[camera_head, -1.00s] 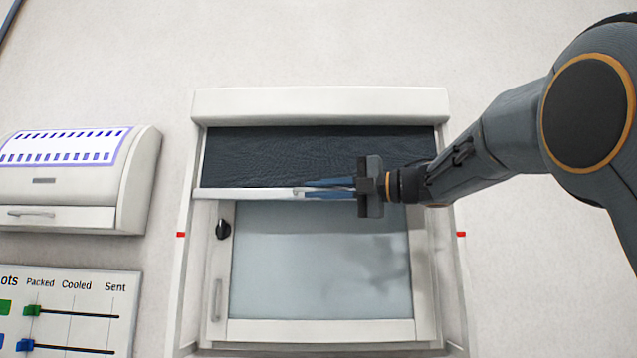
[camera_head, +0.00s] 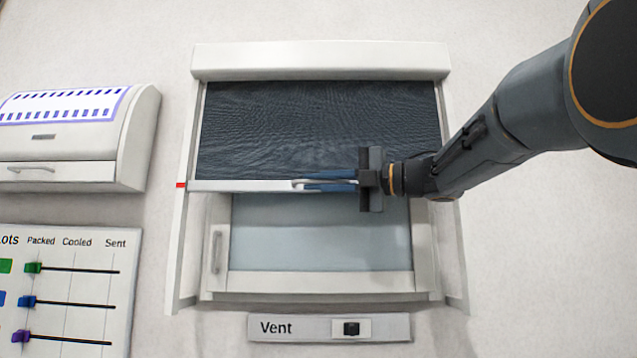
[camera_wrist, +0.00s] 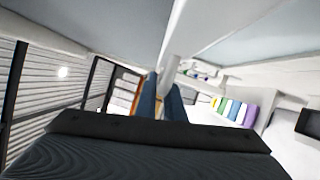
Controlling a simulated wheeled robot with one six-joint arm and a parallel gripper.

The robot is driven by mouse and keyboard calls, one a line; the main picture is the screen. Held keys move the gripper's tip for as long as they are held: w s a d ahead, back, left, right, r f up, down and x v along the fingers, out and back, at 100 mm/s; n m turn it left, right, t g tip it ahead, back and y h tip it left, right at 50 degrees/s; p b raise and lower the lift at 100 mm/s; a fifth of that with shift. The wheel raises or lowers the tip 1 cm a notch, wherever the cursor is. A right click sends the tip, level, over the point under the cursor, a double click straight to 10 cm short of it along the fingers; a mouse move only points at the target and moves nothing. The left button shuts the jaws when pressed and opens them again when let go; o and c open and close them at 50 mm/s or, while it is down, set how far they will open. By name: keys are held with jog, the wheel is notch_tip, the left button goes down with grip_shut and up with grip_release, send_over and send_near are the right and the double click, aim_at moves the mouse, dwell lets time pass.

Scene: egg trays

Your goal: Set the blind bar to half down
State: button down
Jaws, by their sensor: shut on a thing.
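The white blind bar (camera_head: 240,186) runs across the window frame at the lower edge of the dark blind (camera_head: 310,125). The blind covers the upper part of the window, and pale glass (camera_head: 320,235) shows below. A red mark (camera_head: 181,185) on the left side of the frame is about level with the bar. My gripper (camera_head: 299,184) is shut on the bar near its middle, reaching in from the right. In the wrist view, the blue fingers (camera_wrist: 163,90) close around a pale part of the bar (camera_wrist: 171,55).
A white box with a handle (camera_head: 75,150) hangs at the left. A slider board (camera_head: 75,290) is below it, with green, blue and purple sliders. A Vent panel with a dark switch (camera_head: 300,328) is below the window. My arm covers part of the frame's right side.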

aim_at(354, 181)
jog(key=c, duration=2.2)
grip_release()
jog(key=shift+o, duration=0.2)
jog(key=shift+d, duration=0.1)
jog(key=b+v, duration=0.1)
jog(key=v, duration=0.6)
jog(key=shift+s+d, duration=0.2)
jog(key=shift+d, duration=0.1)
jog(key=shift+s, duration=0.1)
